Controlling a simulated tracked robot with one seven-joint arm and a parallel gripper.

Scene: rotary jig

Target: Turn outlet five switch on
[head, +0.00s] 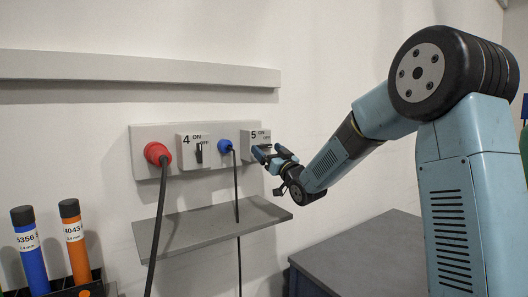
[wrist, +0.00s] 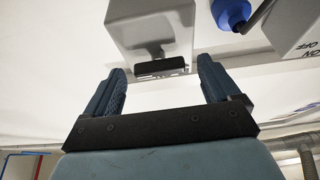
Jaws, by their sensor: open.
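The outlet five switch box (head: 257,138) is a grey box marked 5 with ON above OFF, at the right end of the wall panel. My gripper (head: 273,154) is at its lower front in the head view and partly hides it, including its switch. In the wrist view my gripper (wrist: 161,82) is open, with a blue finger on each side and nothing between them. The box (wrist: 150,25) lies beyond the fingers there, with a black switch part (wrist: 160,65) roughly centred in the gap. I cannot tell whether a finger touches it.
Outlet four's switch box (head: 194,150) has a black lever. A red plug (head: 157,153) and a blue plug (head: 225,146), which also shows in the wrist view (wrist: 229,12), have hanging cables. A grey shelf (head: 205,226) juts out below. Labelled tubes (head: 30,250) stand at lower left.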

